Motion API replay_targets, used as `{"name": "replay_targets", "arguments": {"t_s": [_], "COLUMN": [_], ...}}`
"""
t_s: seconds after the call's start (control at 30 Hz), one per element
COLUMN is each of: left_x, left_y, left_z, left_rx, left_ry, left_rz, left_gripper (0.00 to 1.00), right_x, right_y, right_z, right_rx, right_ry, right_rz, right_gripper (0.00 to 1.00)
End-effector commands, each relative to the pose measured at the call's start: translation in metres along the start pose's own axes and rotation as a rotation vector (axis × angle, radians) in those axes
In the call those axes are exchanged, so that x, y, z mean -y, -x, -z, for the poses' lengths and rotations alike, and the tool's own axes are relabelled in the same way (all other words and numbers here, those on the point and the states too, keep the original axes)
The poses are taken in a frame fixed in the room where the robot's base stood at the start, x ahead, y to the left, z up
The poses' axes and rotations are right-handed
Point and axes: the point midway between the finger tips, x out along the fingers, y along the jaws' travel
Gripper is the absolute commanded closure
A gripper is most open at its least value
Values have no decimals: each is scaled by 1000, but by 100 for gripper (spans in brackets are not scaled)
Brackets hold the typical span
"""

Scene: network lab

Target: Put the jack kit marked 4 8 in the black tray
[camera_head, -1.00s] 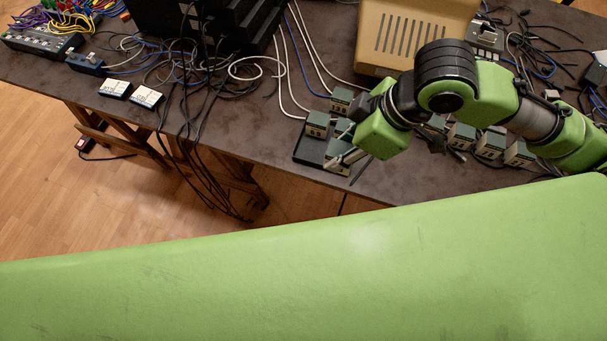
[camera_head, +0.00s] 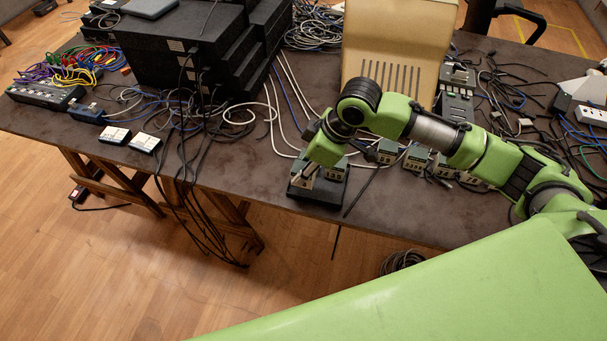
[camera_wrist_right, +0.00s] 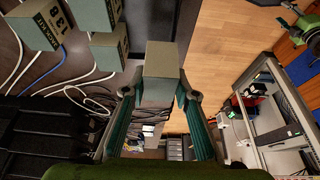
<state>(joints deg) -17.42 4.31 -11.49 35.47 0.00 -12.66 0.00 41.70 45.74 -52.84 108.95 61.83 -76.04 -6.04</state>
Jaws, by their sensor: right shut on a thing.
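My right gripper (camera_head: 308,170) is shut on a grey-green jack kit box (camera_head: 303,182) at the black tray (camera_head: 322,198), near the table's front edge. I cannot tell whether the box touches the tray floor. The right wrist view shows the held box (camera_wrist_right: 162,72) between the two fingers (camera_wrist_right: 160,100); its marking cannot be read there. Another kit box (camera_head: 336,171) stands at the tray's right side, partly behind the gripper. More kit boxes (camera_head: 387,150) stand to the right, partly hidden by my right arm. My left gripper is not in view.
A beige case (camera_head: 395,45) stands behind my right arm. Black stacked equipment (camera_head: 175,45) is at the back left, with loose cables around it. Two small white-topped boxes (camera_head: 115,135) lie left.

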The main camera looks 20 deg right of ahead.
Motion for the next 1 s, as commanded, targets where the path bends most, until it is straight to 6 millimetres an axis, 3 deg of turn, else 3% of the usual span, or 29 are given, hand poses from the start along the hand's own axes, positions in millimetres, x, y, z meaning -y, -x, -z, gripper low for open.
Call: {"name": "replay_targets", "arguments": {"t_s": [0.17, 0.5, 0.83, 0.87, 0.9, 1.0], "left_x": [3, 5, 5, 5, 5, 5], "left_y": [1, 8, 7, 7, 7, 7], "left_z": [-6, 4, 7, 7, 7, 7], "left_rx": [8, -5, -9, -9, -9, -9], "left_ry": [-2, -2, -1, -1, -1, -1], "left_rz": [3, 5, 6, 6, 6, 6], "left_gripper": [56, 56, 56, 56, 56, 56], "right_x": [-9, -14, -13, -13, -13, -13], "right_y": [-12, -46, -49, -50, -50, -49], "right_z": [-1, -14, -15, -16, -16, -16], "right_rx": [0, 1, 1, 1, 1, 1], "right_ry": [0, 0, 1, 1, 1, 1], "right_rz": [1, 0, 0, 1, 0, 0], "right_gripper": [96, 96, 96, 70, 66, 66]}}
